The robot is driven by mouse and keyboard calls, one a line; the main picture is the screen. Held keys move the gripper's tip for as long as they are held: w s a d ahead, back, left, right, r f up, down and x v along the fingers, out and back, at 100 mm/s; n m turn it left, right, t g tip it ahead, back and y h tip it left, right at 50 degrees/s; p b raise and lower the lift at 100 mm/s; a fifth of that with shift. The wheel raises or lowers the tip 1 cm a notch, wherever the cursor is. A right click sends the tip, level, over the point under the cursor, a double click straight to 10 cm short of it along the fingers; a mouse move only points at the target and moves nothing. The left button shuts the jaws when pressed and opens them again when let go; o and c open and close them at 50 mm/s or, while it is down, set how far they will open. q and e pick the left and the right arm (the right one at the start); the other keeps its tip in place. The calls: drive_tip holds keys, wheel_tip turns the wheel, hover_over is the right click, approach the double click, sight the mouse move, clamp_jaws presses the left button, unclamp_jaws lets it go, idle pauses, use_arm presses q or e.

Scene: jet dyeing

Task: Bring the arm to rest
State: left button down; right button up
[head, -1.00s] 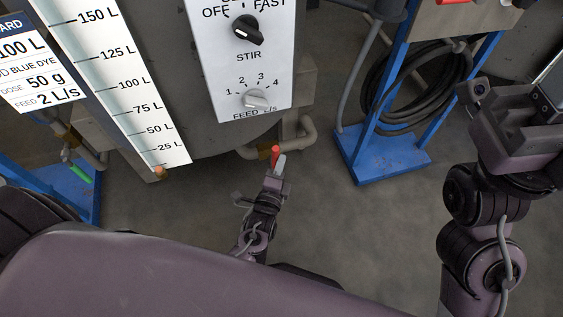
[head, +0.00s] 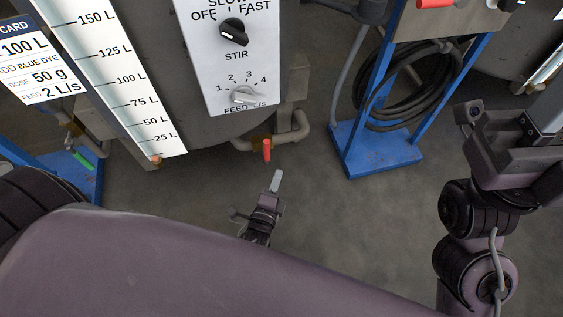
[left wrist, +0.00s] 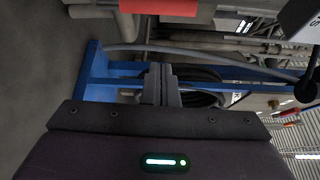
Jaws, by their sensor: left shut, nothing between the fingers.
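My left gripper (head: 276,181) is low in the middle of the head view, over the grey floor. Its pale fingers are together and empty. They point up at a red valve handle (head: 267,150), with a gap between them. In the left wrist view the shut fingers (left wrist: 161,84) stand out from the dark palm, and the red handle (left wrist: 165,7) crosses the top edge. My right arm (head: 487,190) is folded at the right side of the head view; its fingertips are not clear.
The tank's grey pipe (head: 292,133) is beyond the gripper. A control panel (head: 231,62) with two knobs and a litre scale (head: 118,78) are on the tank. A blue stand (head: 384,158) with a coiled hose (head: 412,92) stands right. Floor around the left gripper is clear.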

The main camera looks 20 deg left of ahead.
use_arm(q)
drive_tip(key=shift+s+d, duration=0.1)
drive_tip(key=shift+s, duration=0.85)
